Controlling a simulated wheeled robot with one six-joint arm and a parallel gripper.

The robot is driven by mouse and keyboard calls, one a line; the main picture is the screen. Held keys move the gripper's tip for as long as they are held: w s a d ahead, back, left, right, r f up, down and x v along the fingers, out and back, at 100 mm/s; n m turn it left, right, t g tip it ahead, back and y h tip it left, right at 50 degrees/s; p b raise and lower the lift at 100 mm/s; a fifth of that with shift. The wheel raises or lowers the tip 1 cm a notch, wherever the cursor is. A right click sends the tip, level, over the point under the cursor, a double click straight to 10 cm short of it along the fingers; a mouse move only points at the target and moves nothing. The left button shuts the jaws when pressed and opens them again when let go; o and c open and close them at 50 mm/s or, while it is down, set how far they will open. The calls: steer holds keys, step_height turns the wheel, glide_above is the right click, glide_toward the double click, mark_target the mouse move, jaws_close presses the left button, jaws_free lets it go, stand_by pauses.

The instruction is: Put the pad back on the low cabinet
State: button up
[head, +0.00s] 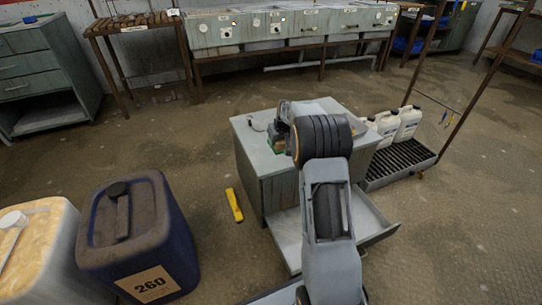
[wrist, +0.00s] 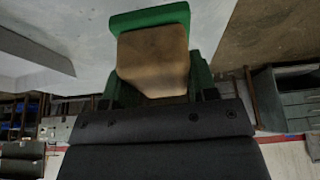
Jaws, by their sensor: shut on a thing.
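The low cabinet (head: 281,190) stands in the middle of the head view with a pale grey top and an open drawer (head: 372,222) at its front. My gripper (wrist: 155,75) is shut on the pad (wrist: 153,60), a tan block with a green edge, in the wrist view. In the head view the gripper (head: 279,140) is at the left part of the cabinet top, mostly hidden behind my arm; a bit of green shows there. I cannot tell whether the pad touches the top.
A yellow object (head: 235,205) lies on the floor left of the cabinet. A blue drum (head: 145,235) and a yellowish container (head: 38,250) stand at front left. White jugs (head: 408,122) stand on a slatted tray (head: 400,165) at right. A bench (head: 290,32) runs along the back.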

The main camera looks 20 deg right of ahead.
steer(key=shift+w+a+f+b, duration=0.2)
steer(key=shift+w+a+f, duration=0.15)
steer(key=shift+f, duration=0.25)
steer(key=shift+w+a+f+b, duration=0.2)
steer(key=shift+a+f, duration=0.2)
steer(key=shift+f, duration=0.15)
steer(key=shift+w+a+f+b, duration=0.15)
steer(key=shift+f+b, duration=0.3)
steer(key=shift+f, duration=0.3)
steer(key=shift+w+a+f+b, duration=0.1)
steer(key=shift+a+f+b, duration=0.1)
steer(key=shift+f+b, duration=0.4)
steer(key=shift+w+a+f+b, duration=0.15)
steer(key=shift+f+b, duration=0.15)
steer(key=shift+f, duration=0.6)
steer(key=shift+f, duration=0.1)
steer(key=o, duration=0.8)
